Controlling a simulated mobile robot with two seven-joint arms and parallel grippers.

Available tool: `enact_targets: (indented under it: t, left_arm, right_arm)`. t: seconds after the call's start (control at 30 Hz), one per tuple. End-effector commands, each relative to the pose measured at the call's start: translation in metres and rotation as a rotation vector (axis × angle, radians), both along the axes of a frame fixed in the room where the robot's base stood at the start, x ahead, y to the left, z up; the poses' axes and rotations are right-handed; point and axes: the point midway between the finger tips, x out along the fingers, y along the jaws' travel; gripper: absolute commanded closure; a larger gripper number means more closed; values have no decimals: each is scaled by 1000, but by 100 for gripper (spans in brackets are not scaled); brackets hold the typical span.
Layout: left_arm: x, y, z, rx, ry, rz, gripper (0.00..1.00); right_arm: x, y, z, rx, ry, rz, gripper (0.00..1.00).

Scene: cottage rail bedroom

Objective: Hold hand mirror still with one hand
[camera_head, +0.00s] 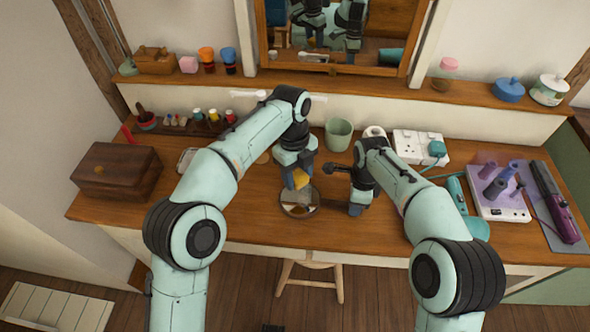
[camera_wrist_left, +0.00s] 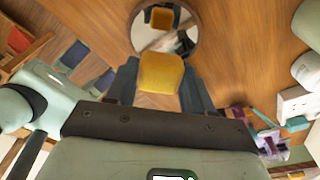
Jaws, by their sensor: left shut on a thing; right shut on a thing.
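The round hand mirror (camera_head: 299,203) lies on the wooden dresser top, glass up, with a dark rim; it also shows in the left wrist view (camera_wrist_left: 150,42). My right gripper (camera_head: 356,209) is low over the wood just right of the mirror, shut at its handle side; the grip itself is mostly hidden. My left gripper (camera_head: 297,182) is shut on a yellow block-like thing (camera_wrist_left: 161,74), perhaps a sponge or cloth, at the mirror's far edge. The yellow thing is reflected in the glass; whether it touches the mirror I cannot tell.
A wooden box (camera_head: 117,172) stands at the left. A pale green cup (camera_head: 339,134) and a white socket block (camera_head: 420,146) stand behind my grippers. A purple-topped tray (camera_head: 497,191) and a styling tool (camera_head: 556,203) lie at the right. A stool (camera_head: 312,283) is below the front edge.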

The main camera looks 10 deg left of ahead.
Motion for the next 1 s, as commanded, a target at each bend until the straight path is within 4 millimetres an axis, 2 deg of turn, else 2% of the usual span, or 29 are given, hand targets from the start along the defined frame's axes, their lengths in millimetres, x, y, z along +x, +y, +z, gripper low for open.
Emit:
enact_targets:
  t: [0.3,0.5,1.0]
  left_arm:
    - [0,1,-34,1,3,4,72]
    - [0,1,-48,0,0,5,72]
    - [0,1,-52,0,0,5,72]
  right_arm:
    - [0,0,0,1,-1,0,100]
    - [0,0,0,1,-1,0,100]
    - [0,0,0,1,-1,0,100]
